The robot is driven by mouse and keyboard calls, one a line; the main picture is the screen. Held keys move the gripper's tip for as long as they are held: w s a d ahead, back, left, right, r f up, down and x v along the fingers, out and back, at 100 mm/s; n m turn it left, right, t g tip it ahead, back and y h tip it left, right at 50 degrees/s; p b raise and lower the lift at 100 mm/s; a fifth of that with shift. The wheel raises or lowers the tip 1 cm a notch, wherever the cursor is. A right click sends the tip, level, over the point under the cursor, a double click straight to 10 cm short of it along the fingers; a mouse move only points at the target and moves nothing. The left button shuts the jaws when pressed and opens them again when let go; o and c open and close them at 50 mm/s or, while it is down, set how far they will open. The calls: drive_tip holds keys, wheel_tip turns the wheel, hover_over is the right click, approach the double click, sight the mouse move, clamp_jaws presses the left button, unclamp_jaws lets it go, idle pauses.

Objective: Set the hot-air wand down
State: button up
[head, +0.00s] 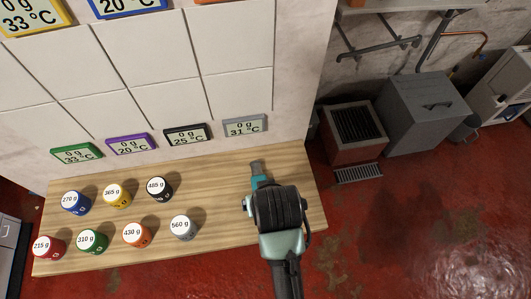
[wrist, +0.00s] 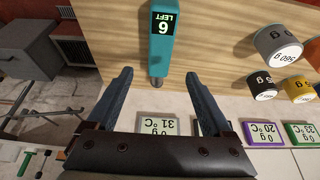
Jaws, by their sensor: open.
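The teal hot-air wand (wrist: 162,45) has a small lit display reading "6 LEFT" and a short dark nozzle. In the wrist view it lies over the wooden tabletop with its nozzle toward the wall. My gripper (wrist: 158,76) is open, with one blue-grey finger on each side of the nozzle end and gaps between. In the head view, part of the teal wand (head: 260,181) shows at the right part of the table (head: 215,180); my wrist hides the rest and most of my gripper. I cannot tell exactly how the wand's hidden end rests.
Several labelled weight cups, such as the grey 560 g cup (head: 183,228) and black 485 g cup (head: 159,189), stand left of the wand. Small framed displays, including the grey 31 °C one (head: 245,125), line the tiled wall. Bare wood shows at the table's right end.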

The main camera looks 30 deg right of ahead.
drive_tip(key=w+a+r+n+t, duration=0.15)
drive_tip(key=w+r+t, duration=0.3)
drive_tip(key=r, duration=0.75)
drive_tip(key=w+a+r+t, duration=0.2)
drive_tip(key=w+r+t, duration=0.3)
drive_tip(key=r, duration=0.7)
drive_tip(key=w+a+r+t, duration=0.1)
drive_tip(key=w+r+t, duration=0.35)
drive_tip(key=r, duration=0.75)
drive_tip(key=s+a+r+t, duration=0.2)
drive_tip(key=s+r+t, duration=0.1)
drive_tip(key=r, duration=0.6)
drive_tip(key=s+a+r+n+t, duration=0.1)
drive_tip(key=s+a+r+t, duration=0.1)
drive_tip(key=r, duration=0.7)
drive_tip(key=s+a+r+t+y, duration=0.1)
drive_tip(key=s+a+r+t, duration=0.2)
drive_tip(key=r, duration=0.6)
drive_tip(key=shift+s+r+n+t, duration=0.35)
drive_tip(key=shift+s+t, duration=0.15)
drive_tip(key=shift+s, duration=0.5)
